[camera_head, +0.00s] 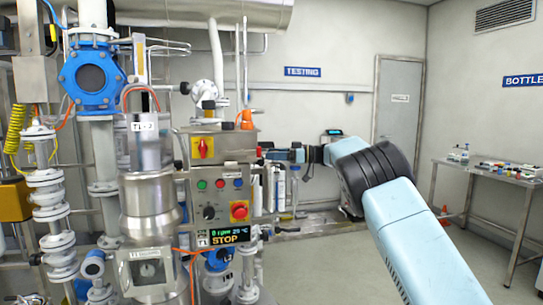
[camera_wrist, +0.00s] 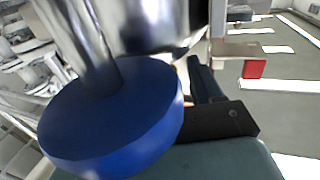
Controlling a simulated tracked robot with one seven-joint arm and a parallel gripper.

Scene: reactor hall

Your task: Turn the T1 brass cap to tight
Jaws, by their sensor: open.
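I cannot make out a brass cap in either view. My gripper (camera_head: 270,154) is at the end of my arm, just right of the control box (camera_head: 222,197) in the head view. It is small there and its fingertips are partly hidden by the equipment. In the wrist view a dark finger (camera_wrist: 222,118) shows beside a large blue disc (camera_wrist: 112,120) on a shiny metal stem. The disc is close to the camera and hides much of the view. I see nothing held, and I cannot tell whether the gripper touches the disc.
A glass-topped metal vessel (camera_head: 150,210) stands left of the control box. Blue-flanged pipes (camera_head: 92,78) stand at the left. Floor at the right is clear before a bench (camera_head: 490,170).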

